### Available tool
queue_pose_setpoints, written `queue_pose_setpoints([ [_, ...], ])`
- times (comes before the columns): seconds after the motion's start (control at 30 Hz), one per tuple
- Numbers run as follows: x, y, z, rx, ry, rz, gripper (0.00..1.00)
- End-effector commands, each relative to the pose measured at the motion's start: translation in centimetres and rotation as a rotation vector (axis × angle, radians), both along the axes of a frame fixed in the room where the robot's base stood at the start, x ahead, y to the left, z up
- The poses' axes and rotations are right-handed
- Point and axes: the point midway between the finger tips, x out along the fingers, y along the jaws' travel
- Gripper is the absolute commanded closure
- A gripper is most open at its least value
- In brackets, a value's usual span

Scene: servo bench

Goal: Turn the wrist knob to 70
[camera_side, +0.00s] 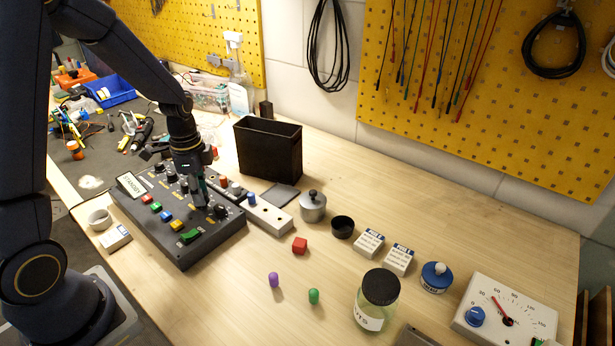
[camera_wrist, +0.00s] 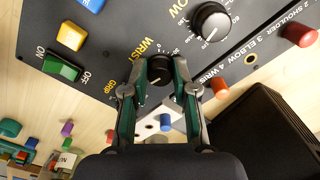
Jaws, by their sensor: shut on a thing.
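The wrist knob (camera_wrist: 158,76) is black with a pale pointer line, on the dark control panel (camera_side: 186,253). In the wrist view it sits between my gripper's fingertips (camera_wrist: 159,68), which are shut on its sides. The knob's label "WRIST" is beside it; most of its scale is hidden by the fingers, so I cannot read its setting. In the side view my gripper (camera_side: 196,192) comes down over the panel from above and hides the knob. Another black knob with a white pointer, the elbow knob (camera_wrist: 211,22), is close by in the wrist view.
A green ON/OFF rocker (camera_wrist: 62,67) and a yellow button (camera_wrist: 71,38) are near the wrist knob. A pale block with coloured pegs (camera_side: 266,216) lies beside the panel. A black bin (camera_side: 268,150) stands behind. A dial gauge (camera_side: 503,312) is at the far right.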

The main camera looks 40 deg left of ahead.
Motion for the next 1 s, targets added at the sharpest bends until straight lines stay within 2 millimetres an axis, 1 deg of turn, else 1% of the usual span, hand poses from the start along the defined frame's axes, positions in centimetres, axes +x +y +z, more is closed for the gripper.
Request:
queue_pose_setpoints([
  [1.0,0.00,-0.19,0.07,0.001,-0.002,0.964,1.00],
])
